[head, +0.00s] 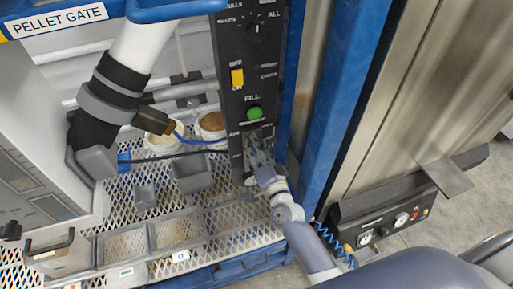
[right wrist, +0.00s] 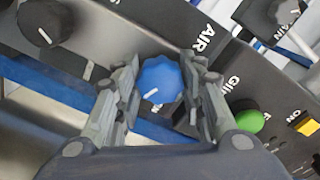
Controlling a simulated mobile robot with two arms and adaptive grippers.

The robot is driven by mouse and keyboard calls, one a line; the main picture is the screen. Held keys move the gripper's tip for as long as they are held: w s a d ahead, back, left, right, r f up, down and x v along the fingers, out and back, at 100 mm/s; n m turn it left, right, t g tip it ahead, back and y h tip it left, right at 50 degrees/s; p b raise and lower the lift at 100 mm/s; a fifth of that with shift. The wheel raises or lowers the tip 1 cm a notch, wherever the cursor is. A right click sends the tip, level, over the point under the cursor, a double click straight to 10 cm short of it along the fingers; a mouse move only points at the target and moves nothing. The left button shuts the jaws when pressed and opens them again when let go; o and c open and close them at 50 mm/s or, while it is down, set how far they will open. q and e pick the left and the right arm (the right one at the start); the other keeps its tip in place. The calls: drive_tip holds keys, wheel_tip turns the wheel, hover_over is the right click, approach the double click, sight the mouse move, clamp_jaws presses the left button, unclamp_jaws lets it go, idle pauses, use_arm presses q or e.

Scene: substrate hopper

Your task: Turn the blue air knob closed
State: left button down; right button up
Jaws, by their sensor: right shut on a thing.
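The blue air knob (right wrist: 160,80) shows in the right wrist view, on the dark panel beside the label AIR. It is round with a scalloped edge, and its white pointer line points to the lower left of the picture. My right gripper (right wrist: 160,88) has one finger on each side of the knob and is shut on it. In the head view my right gripper (head: 258,148) is at the lower part of the black control panel (head: 247,85), under the green button, and hides the knob. My left gripper is not in view.
The green button (head: 254,113) and a yellow switch (head: 237,78) sit above my gripper on the panel. A black knob (right wrist: 45,20) is near in the wrist view. A blue post (head: 345,90) stands right of the panel. White tubs (head: 160,147) and grey bins are left, on mesh.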

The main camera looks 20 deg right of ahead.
drive_tip(key=shift+m+b, duration=0.3)
drive_tip(key=shift+m, duration=1.9)
drive_tip(key=o, duration=1.1)
drive_tip(key=s, duration=1.2)
drive_tip(key=shift+d, duration=0.2)
